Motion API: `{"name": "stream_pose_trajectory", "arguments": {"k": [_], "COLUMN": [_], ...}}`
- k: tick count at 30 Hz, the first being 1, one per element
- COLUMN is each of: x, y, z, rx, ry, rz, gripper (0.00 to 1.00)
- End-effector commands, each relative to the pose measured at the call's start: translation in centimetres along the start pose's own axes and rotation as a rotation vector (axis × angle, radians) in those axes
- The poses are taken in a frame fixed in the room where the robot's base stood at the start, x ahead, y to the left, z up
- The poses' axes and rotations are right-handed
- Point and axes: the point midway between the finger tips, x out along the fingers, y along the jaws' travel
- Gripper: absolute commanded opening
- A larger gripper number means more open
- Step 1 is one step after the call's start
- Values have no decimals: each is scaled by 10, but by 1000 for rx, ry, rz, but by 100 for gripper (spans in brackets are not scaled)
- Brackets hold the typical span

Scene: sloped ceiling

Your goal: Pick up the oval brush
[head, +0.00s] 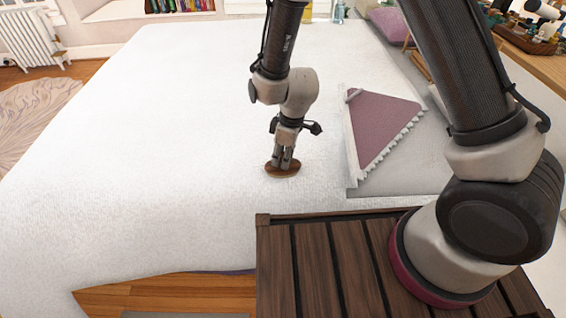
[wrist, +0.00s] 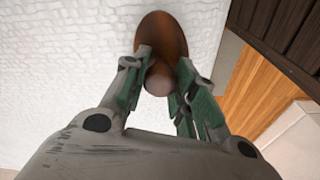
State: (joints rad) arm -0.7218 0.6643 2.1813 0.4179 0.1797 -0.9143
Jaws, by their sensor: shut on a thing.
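The oval brush (head: 283,171) is brown with a dark, wood-like back and lies on the white bedspread in the head view. In the wrist view the brush (wrist: 162,33) shows as a brown oval with a rounded knob toward me. My gripper (head: 283,160) points down onto the brush in the head view. In the wrist view my gripper's fingers (wrist: 163,78) stand on both sides of the knob and are shut on it. The brush appears to be at the bedspread surface; I cannot tell whether it touches it. Its underside is hidden.
The white bed (head: 150,120) spreads widely to the left and is clear. A purple triangular cloth (head: 380,120) with a fringed edge lies right of my gripper. A dark slatted wooden surface (head: 330,265) is in front. A cluttered wooden table (head: 535,45) stands at the back right.

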Motion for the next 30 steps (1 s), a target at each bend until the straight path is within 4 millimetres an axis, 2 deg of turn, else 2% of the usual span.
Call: {"name": "stream_pose_trajectory", "arguments": {"k": [4,7,15,18,22,29,30], "x": [-7,-19,-74,-89,-98,-99,-99], "y": [0,0,0,0,0,0,0], "z": [-2,-4,-12,-14,-15,-15,-15], "rx": [-1,-2,-1,-1,0,0,0], "ry": [2,3,4,3,1,0,0], "rz": [0,0,2,2,1,0,0], "gripper": [1,1,1,1,1,1,26]}}
